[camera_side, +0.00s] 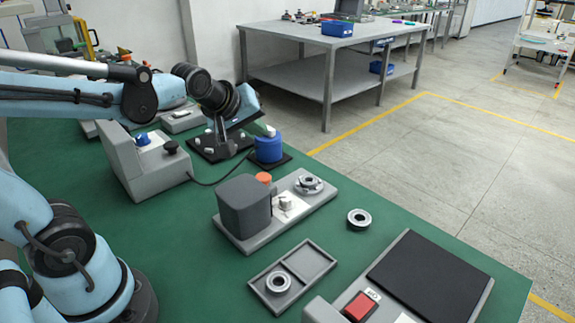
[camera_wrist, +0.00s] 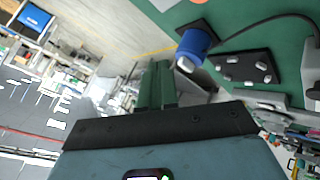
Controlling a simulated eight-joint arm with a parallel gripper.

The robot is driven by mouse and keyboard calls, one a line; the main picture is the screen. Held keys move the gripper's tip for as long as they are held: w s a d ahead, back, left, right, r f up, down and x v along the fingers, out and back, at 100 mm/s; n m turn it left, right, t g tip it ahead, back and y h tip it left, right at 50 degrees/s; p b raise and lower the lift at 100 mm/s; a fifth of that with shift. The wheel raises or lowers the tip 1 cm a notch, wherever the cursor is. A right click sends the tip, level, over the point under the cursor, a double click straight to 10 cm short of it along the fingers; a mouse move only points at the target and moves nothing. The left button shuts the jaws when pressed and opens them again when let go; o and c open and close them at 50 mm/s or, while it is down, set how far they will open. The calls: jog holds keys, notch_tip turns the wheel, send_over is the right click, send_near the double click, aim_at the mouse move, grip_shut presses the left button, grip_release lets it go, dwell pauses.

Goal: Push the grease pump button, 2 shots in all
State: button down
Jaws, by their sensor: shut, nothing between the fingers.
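An orange round cap (camera_side: 263,177), which looks like a push button, shows behind a dark grey housing (camera_side: 243,205) on a light grey base. No readable label tells me whether this is the grease pump. A blue cylinder (camera_side: 268,148) with a pale tip stands on a small black mat behind it; the cylinder also shows in the wrist view (camera_wrist: 195,46).
A black plate with white pegs (camera_side: 207,150) lies below my gripper. A metal ring (camera_side: 359,218), a grey tray (camera_side: 308,262) and a red switch (camera_side: 358,307) are nearer the front. Green table shows between them.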

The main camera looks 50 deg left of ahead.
aim_at(265, 176)
jog(key=shift+f, duration=0.1)
dwell(0.3)
jog(key=shift+f, duration=4.3)
jog(key=shift+f, duration=0.2)
jog(key=shift+f, duration=0.25)
jog(key=shift+f, duration=0.75)
jog(key=shift+d+f, duration=0.15)
jog(key=shift+f, duration=0.2)
dwell(0.4)
jog(key=shift+d+r, duration=0.1)
jog(key=shift+s+d+r, duration=0.4)
jog(key=shift+d+r, duration=0.2)
jog(key=shift+r, duration=0.05)
